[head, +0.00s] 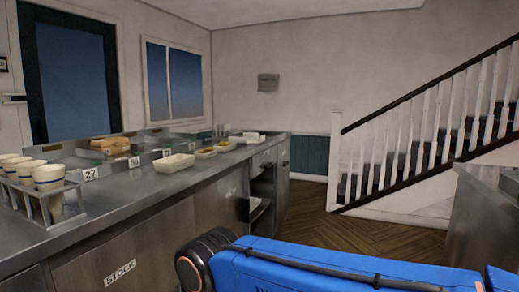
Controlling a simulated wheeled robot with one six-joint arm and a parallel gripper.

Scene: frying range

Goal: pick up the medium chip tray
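Several small trays stand in a row on the steel counter. The nearest is a white, empty-looking tray (174,162). Behind it are a tray with yellowish contents (205,153) and another similar tray (225,146). White items (250,136) lie at the far end, too small to make out. I cannot tell which one is the medium chip tray. My gripper is not in view; only a blue part of my arm shows at the bottom right, well to the right of the counter.
The steel counter (120,205) runs along the left, with a cup rack (40,205) holding several paper cups (47,178) at its near end. Number cards stand behind. Wooden floor (345,238) is open beyond my arm. Another counter (485,215) stands at right, near a staircase (430,130).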

